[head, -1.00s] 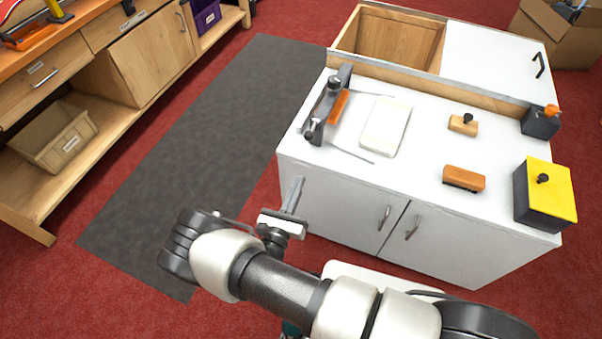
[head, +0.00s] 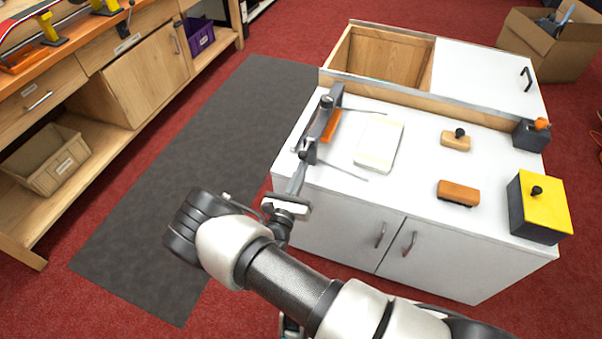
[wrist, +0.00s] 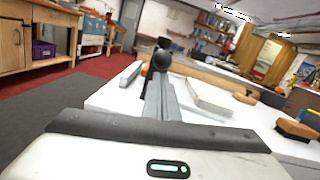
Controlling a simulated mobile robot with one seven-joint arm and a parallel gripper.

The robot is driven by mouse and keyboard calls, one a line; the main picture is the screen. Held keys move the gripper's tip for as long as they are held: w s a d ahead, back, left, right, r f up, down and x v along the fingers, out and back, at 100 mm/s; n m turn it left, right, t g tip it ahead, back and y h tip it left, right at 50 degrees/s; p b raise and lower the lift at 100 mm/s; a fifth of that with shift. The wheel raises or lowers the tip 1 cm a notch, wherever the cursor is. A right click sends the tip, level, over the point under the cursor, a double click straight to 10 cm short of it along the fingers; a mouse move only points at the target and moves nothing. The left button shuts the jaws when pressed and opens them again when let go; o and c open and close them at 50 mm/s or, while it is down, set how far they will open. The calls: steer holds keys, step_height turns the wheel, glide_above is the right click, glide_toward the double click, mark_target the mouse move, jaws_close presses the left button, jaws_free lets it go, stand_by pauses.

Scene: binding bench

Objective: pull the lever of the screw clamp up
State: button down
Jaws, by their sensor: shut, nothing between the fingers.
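A dark grey bar-shaped device with round black knobs (head: 318,125), which I take for the screw clamp, lies along the left end of the white cabinet top (head: 345,190). An orange block sits beside it and thin rods reach right from it. My gripper (head: 299,178) is shut and empty at the near end of this device, by the top's front left corner. In the wrist view the shut fingers (wrist: 161,98) point at a black ball knob (wrist: 162,61), which overlaps their tips. Whether they touch is unclear. I cannot make out for sure which part is the lever.
A white pad (head: 379,143), a small wooden block with a knob (head: 455,140), an orange brush (head: 458,192), a dark box with an orange knob (head: 531,135) and a yellow-topped box (head: 540,200) stand to the right. A workbench (head: 110,50) runs along the left.

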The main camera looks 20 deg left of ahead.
mark_target(301, 151)
steer(key=shift+s+r+g+p, duration=0.1)
steer(key=shift+r+g+p, duration=0.3)
steer(key=shift+p, duration=0.5)
steer(key=shift+r, duration=0.1)
steer(key=r+g+p, duration=0.1)
steer(key=p, duration=0.1)
steer(key=r+g+p, duration=0.1)
steer(key=p, duration=0.2)
steer(key=r+g+p, duration=0.1)
steer(key=r+p, duration=0.1)
steer(key=p, duration=0.1)
steer(key=shift+s+r+g, duration=0.1)
steer(key=shift+s+g, duration=0.15)
steer(key=shift+g, duration=0.05)
steer(key=g+p, duration=0.1)
steer(key=p, duration=0.1)
steer(key=r+g+p, duration=0.1)
steer(key=shift+w+r+p, duration=0.15)
steer(key=shift+r+p, duration=0.15)
steer(key=shift+p, duration=0.1)
steer(key=shift+w+r+g+p, duration=0.2)
steer(key=shift+r+g+p, duration=0.3)
steer(key=shift+g, duration=0.6)
steer(key=shift+w+r, duration=0.15)
steer(key=shift+r, duration=0.15)
steer(key=shift+w+r, duration=0.15)
steer(key=shift+r, duration=0.05)
